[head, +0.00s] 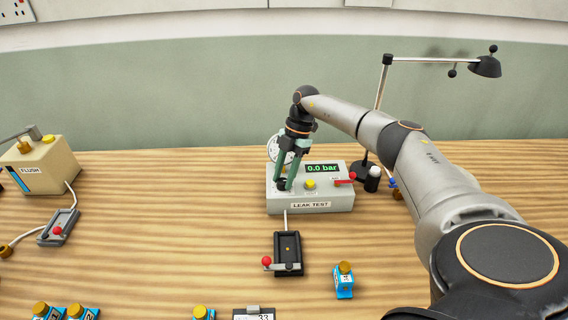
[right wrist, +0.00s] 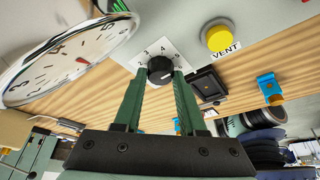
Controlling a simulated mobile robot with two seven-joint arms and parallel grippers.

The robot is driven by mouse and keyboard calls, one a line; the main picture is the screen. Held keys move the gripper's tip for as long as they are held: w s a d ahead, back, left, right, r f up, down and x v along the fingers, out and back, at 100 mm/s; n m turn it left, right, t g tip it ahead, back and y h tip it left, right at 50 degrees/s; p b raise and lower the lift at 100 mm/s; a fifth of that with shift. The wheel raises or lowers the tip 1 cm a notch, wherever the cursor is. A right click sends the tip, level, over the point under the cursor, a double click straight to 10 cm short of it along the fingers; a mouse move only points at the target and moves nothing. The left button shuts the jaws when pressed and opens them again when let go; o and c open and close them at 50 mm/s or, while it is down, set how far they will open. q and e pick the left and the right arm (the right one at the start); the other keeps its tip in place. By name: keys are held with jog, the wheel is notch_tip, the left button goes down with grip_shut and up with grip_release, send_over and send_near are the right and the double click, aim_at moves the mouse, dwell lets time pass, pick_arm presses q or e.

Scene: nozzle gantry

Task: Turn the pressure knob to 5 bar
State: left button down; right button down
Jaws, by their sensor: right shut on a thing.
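The grey leak test box (head: 330,199) stands on the bench, and its display (head: 322,168) reads 0.0 bar. The black pressure knob (right wrist: 160,70) sits on a white scale plate (right wrist: 164,48) with numbers around it; 3 and 4 are legible. I cannot tell its exact setting. My right gripper (head: 283,184) reaches down to the left part of the box; in the right wrist view its green fingers (right wrist: 160,84) are shut on the knob's sides. The knob is hidden behind the fingers in the head view. My left gripper is out of view.
A round gauge (right wrist: 65,58) stands beside the knob. A yellow VENT button (right wrist: 217,38) and a red lever (head: 345,181) are on the box. A black fixture (head: 288,250) lies in front, with a blue nozzle (head: 344,282) to its right. The flush box (head: 45,165) is far left.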

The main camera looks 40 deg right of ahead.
jog(key=shift+f, duration=0.1)
dwell(0.3)
jog(key=shift+c, duration=2.4)
grip_release()
jog(key=b+v, duration=0.1)
jog(key=v, duration=1.1)
jog(key=shift+r, duration=0.35)
jog(key=shift+s+f, duration=0.1)
